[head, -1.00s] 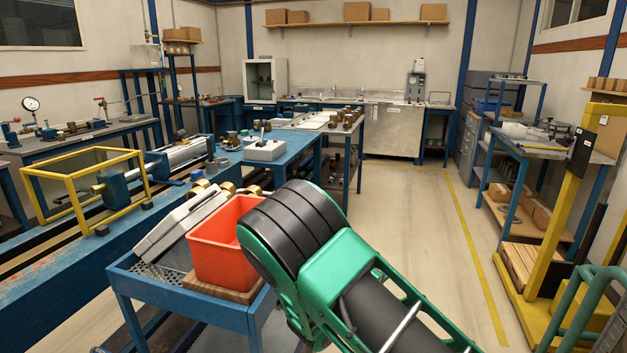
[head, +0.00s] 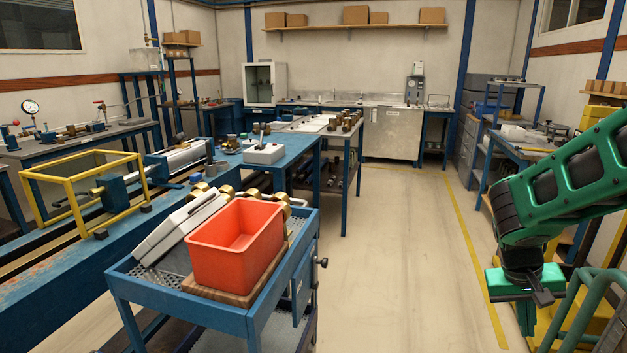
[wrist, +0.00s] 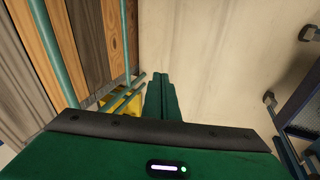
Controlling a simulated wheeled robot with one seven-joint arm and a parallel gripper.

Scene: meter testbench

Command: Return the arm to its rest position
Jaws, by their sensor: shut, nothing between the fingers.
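My green and black arm reaches in from the right edge of the head view, folded with the wrist pointing down. My gripper (head: 541,297) hangs low at the right, over the floor near the yellow line and apart from the cart. In the wrist view my gripper (wrist: 162,78) shows two green fingers side by side, closed together with nothing held. Pale floor lies below the fingers.
A blue cart (head: 227,318) holds an orange-red bin (head: 236,246) and a grey case. Green rails (head: 590,310) stand close to my gripper. Wooden boards (wrist: 85,40) and a yellow part (wrist: 122,103) lie near it in the wrist view. The middle aisle is clear.

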